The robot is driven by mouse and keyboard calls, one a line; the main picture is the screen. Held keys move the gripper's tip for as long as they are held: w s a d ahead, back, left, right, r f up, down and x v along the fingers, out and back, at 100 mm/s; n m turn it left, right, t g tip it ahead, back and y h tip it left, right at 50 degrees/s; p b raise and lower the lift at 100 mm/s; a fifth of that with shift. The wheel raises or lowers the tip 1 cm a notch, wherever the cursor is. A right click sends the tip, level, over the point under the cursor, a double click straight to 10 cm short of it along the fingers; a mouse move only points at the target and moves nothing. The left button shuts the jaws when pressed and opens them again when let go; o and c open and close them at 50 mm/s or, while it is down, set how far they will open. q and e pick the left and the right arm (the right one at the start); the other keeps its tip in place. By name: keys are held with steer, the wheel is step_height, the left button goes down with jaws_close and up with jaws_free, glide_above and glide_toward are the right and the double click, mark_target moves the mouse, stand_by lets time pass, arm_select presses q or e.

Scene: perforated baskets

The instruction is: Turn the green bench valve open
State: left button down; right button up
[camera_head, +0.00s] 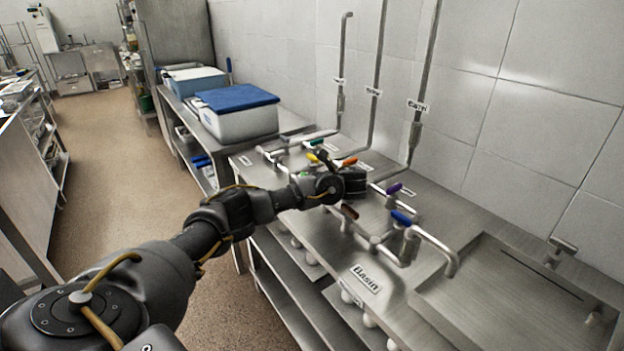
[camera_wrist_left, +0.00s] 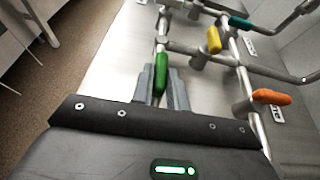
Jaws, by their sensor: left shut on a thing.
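The green valve handle (camera_wrist_left: 161,66) stands in the middle of the left wrist view, on the metal pipework of the bench. It points roughly lengthwise between my fingers. My left gripper (camera_wrist_left: 162,80) is shut on it, with a grey finger on each side. In the head view only a small bit of the green handle (camera_head: 304,174) shows past my left wrist. My arm hides the fingertips there. My right gripper is in neither view.
A yellow handle (camera_wrist_left: 214,39), an orange handle (camera_wrist_left: 271,97) and a teal handle (camera_wrist_left: 241,23) are close by. Purple (camera_head: 394,188), blue (camera_head: 401,217) and brown (camera_head: 349,211) handles sit nearer. Upright pipes (camera_head: 424,80) run along the tiled wall. A blue-lidded bin (camera_head: 238,98) stands beyond.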

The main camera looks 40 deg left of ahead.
arm_select(q)
steer(key=c, duration=1.4)
jaws_free()
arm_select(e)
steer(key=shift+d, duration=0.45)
